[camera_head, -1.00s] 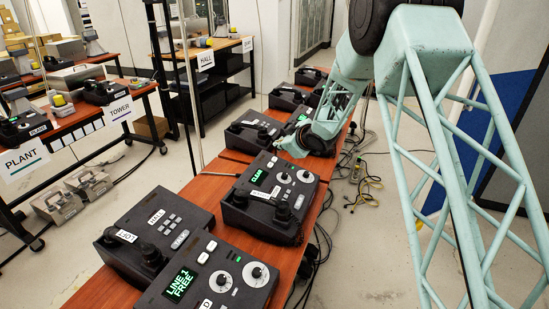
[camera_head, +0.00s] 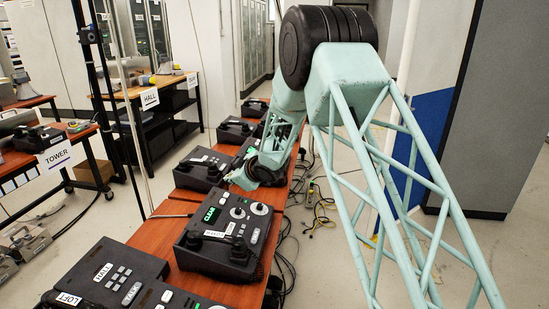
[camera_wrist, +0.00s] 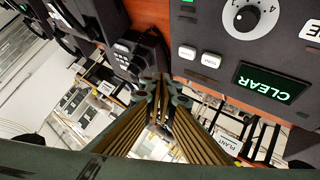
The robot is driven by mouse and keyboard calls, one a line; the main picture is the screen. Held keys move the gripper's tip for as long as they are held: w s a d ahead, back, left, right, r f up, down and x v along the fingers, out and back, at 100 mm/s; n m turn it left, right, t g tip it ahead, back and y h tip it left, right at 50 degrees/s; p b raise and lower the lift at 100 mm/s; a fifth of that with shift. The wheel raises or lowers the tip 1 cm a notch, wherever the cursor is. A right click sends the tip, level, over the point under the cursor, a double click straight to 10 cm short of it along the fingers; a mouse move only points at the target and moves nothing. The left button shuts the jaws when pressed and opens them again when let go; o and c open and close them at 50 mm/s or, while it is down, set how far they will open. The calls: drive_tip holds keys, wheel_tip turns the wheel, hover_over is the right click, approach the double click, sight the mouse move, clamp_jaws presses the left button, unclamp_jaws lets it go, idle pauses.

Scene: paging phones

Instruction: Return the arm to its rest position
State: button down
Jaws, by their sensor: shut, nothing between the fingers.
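My pale teal lattice arm reaches over the phone desk (camera_head: 158,232) in the head view. My gripper (camera_head: 232,182) is at the lower end of the arm, above the row of phones, beyond the phone with the green CLEAR display (camera_head: 209,214). In the wrist view my gripper (camera_wrist: 160,88) has its ribbed fingers brought together, with nothing between them. The CLEAR display (camera_wrist: 268,83) shows upside down at the right there. The fingertips are partly in shadow, and their distance from the phones is hard to tell.
More black phones line the desk, including one (camera_head: 202,167) beside my gripper. Cables (camera_head: 318,210) lie on the floor to the right. Side desks with TOWER (camera_head: 57,157) and HALL signs stand left.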

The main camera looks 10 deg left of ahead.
drive_tip(key=s+d+r+m+t+h, duration=0.1)
drive_tip(key=d+r+m+h, duration=0.15)
drive_tip(key=d+r, duration=0.8)
drive_tip(key=s+d+r+m+t+h, duration=0.1)
drive_tip(key=s+d+r+m+h, duration=0.15)
drive_tip(key=d+r, duration=0.8)
drive_tip(key=s+d+r+m+h, duration=0.15)
drive_tip(key=s+d+r, duration=0.25)
drive_tip(key=s+d, duration=0.5)
drive_tip(key=s+d+r+m+h, duration=0.1)
drive_tip(key=s+d+r+m, duration=0.3)
drive_tip(key=d, duration=0.9)
drive_tip(key=s+d+r+m+g+h, duration=0.15)
drive_tip(key=s+d, duration=0.45)
drive_tip(key=s, duration=0.6)
drive_tip(key=s+d+r+m+g, duration=0.15)
drive_tip(key=s+d, duration=0.45)
drive_tip(key=s, duration=0.6)
drive_tip(key=s+d+f+m+g, duration=0.1)
drive_tip(key=s+f, duration=0.1)
drive_tip(key=s, duration=1.1)
drive_tip(key=s+d+f+m+g, duration=0.1)
drive_tip(key=s+f+m, duration=0.1)
drive_tip(key=s, duration=1.1)
drive_tip(key=shift+s+d+f, duration=0.15)
drive_tip(key=shift+s+d, duration=0.15)
drive_tip(key=shift+s, duration=0.1)
drive_tip(key=c, duration=3.4)
unclamp_jaws()
drive_tip(key=shift+c, duration=0.2)
